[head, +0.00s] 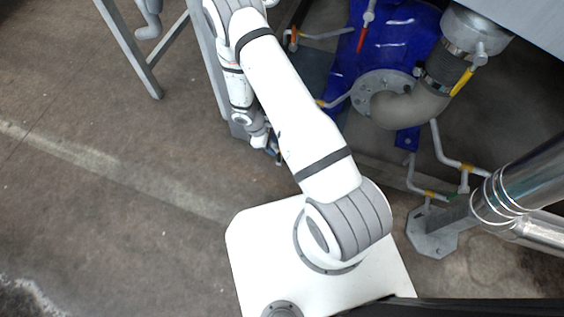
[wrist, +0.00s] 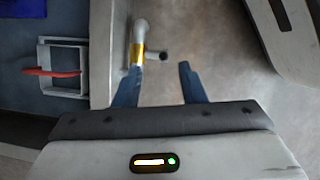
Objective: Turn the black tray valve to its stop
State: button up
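I cannot tell the distance or any contact. In the head view my gripper (head: 274,153) hangs low beside a grey post, mostly hidden by my arm. The black valve is not visible there.
In the wrist view a red handle (wrist: 52,72) on a pale frame and a light beam (wrist: 101,55) lie left. In the head view a blue tank (head: 395,45), grey pipe elbow (head: 400,108), yellow handle (head: 462,80) and silver pipes (head: 525,190) stand right. Floor at left is clear.

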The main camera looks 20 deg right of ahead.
aim_at(280, 158)
jog(key=b+x, duration=0.2)
jog(key=x, duration=0.2)
jog(key=b+x, duration=0.1)
jog(key=x, duration=0.4)
jog(key=shift+s+a+f+b, duration=0.15)
jog(key=shift+a+f+b, duration=0.1)
jog(key=shift+b, duration=0.1)
jog(key=shift+c, duration=0.3)
grip_shut()
jog(key=shift+s, duration=0.1)
